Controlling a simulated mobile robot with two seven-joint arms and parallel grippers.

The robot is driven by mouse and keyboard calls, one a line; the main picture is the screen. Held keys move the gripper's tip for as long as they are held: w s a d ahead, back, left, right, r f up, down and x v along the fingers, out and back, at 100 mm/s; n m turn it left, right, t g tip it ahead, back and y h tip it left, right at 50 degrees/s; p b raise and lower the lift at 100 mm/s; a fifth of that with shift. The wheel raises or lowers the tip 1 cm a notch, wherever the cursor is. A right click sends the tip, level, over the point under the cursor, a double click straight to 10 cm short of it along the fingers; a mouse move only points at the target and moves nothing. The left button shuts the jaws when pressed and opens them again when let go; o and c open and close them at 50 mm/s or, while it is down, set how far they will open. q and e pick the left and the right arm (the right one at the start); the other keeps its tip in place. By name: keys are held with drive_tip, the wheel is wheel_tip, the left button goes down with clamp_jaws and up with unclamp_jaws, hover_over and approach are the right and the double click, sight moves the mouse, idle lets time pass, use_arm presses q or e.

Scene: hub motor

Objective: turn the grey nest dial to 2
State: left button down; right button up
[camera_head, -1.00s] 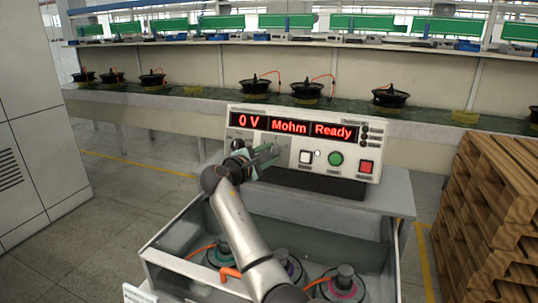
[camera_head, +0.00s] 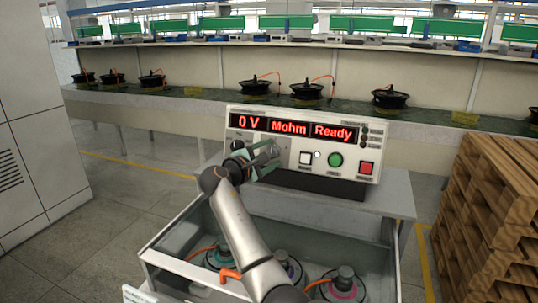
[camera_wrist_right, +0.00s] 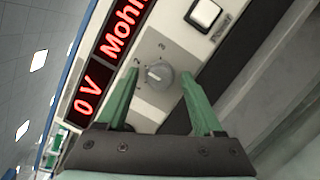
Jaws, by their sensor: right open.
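The grey nest dial (camera_wrist_right: 158,76) is a small round knob on the light panel of the tester (camera_head: 310,151). A white mark shows on its left half in the right wrist view. A 2 is printed above left of the dial and a 3 above it. My right gripper (camera_wrist_right: 159,82) is open, with one green finger on each side of the dial. I cannot tell whether the fingers touch it. In the head view the right gripper (camera_head: 263,158) is at the panel's left part and covers some of it. My left gripper is not in view.
The tester display reads 0 V, Mohm, Ready. White, green (camera_head: 336,159) and red (camera_head: 366,167) buttons sit right of the gripper. A grey bin (camera_head: 160,257) with several hub motors stands below my right arm. Wooden pallets (camera_head: 497,200) are at the right.

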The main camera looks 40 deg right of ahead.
drive_tip(key=v, duration=1.2)
drive_tip(key=shift+a+b, duration=0.25)
drive_tip(key=shift+b, duration=0.1)
